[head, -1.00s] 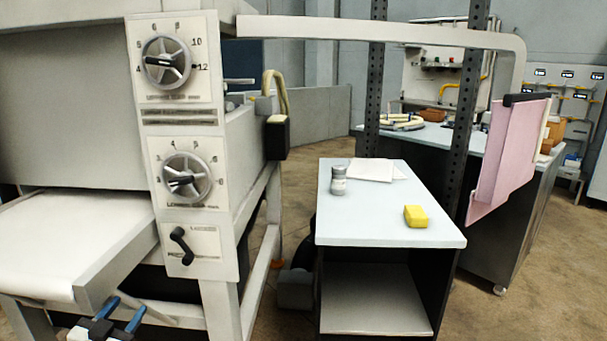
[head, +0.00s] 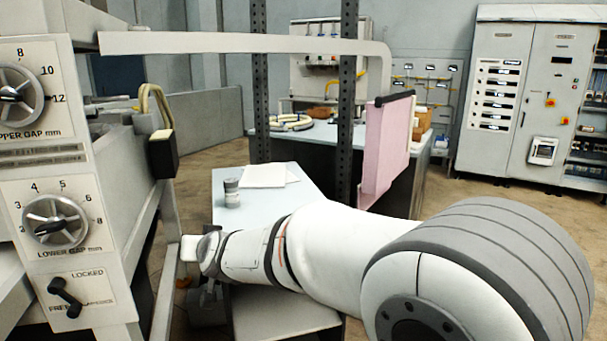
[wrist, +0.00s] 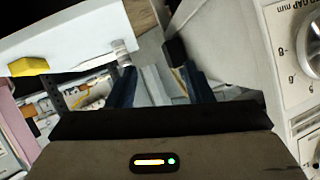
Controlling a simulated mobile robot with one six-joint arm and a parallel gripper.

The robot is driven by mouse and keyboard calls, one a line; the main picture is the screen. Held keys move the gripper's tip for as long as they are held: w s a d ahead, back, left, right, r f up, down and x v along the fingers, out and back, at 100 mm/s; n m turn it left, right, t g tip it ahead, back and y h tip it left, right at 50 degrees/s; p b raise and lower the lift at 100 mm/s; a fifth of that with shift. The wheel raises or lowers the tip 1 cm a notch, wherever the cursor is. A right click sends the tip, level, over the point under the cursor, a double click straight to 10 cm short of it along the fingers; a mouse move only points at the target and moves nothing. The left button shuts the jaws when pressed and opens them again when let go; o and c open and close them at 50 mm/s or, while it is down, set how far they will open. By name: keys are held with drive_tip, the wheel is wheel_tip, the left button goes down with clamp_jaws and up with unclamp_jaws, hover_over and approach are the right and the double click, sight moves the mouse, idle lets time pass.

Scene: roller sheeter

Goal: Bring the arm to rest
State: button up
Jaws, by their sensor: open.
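My arm (head: 320,250) reaches from the lower right of the head view leftward, across the front of the small table (head: 222,190), toward the sheeter. My gripper is not clearly seen in the head view. In the wrist view my gripper (wrist: 160,88) shows as two blue fingers set apart, with nothing held between them. Beyond the fingers are the table's pale top (wrist: 75,35) at upper left and the sheeter's dial panel (wrist: 298,50) at right.
The sheeter panel (head: 60,190) stands close on the left. A grey canister (head: 231,193) and white sheets (head: 264,175) lie on the table. A yellow block (wrist: 28,66) shows in the wrist view. A pink panel (head: 385,150) hangs behind; open floor lies at right.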

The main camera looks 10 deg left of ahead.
drive_tip(key=s+d+m+g+h+p, duration=0.1)
drive_tip(key=s+d+g+h, duration=0.15)
drive_tip(key=d, duration=1.05)
drive_tip(key=s+d+g+h+p, duration=0.15)
drive_tip(key=s+d, duration=0.25)
drive_tip(key=d, duration=0.9)
drive_tip(key=s+d+f+m+g+h, duration=0.1)
drive_tip(key=s+d+f+g+h, duration=0.1)
drive_tip(key=s+d, duration=0.6)
drive_tip(key=s+d+f+m+g+h+p, duration=0.1)
drive_tip(key=s+d+f+m+h, duration=0.1)
drive_tip(key=s+d, duration=0.6)
drive_tip(key=shift+s+d+f+g+p, duration=0.15)
drive_tip(key=shift+d+f+g+p, duration=0.2)
drive_tip(key=shift+d, duration=0.5)
drive_tip(key=shift+r, duration=0.1)
drive_tip(key=shift+c, duration=1.1)
